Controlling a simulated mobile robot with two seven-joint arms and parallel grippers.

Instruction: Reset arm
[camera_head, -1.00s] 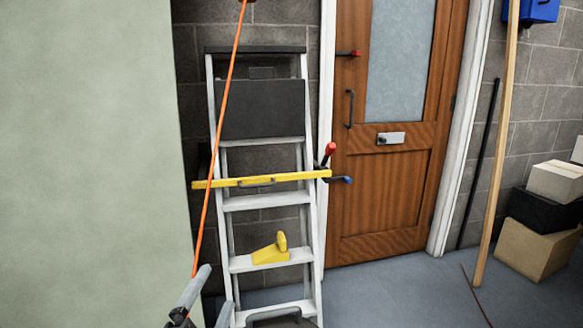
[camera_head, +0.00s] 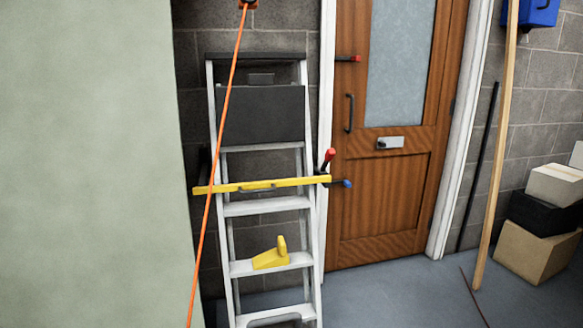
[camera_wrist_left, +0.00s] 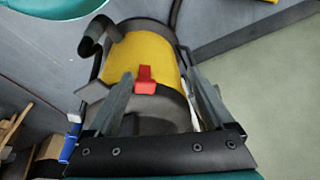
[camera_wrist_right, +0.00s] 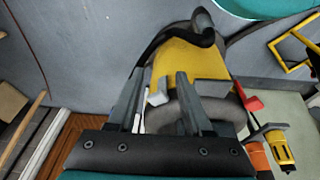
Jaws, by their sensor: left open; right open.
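My left gripper (camera_wrist_left: 158,95) is open and empty in the left wrist view, its two grey fingers spread apart. Behind them is a yellow and dark grey drum-like body (camera_wrist_left: 150,55) with a red part (camera_wrist_left: 146,80); the fingers do not close on it. My right gripper (camera_wrist_right: 158,88) is open and empty in the right wrist view, its fingers closer together in the picture than the left ones. The yellow and grey body (camera_wrist_right: 190,60) also shows behind it. Neither gripper shows in the head view.
A stepladder (camera_head: 265,206) with a yellow level (camera_head: 285,183) and a yellow wedge-like object (camera_head: 270,256) stands by a wooden door (camera_head: 385,185). An orange line (camera_head: 215,160) crosses in front. Boxes (camera_head: 535,250) and a wooden pole (camera_head: 495,150) are at right. Floor before the door is clear.

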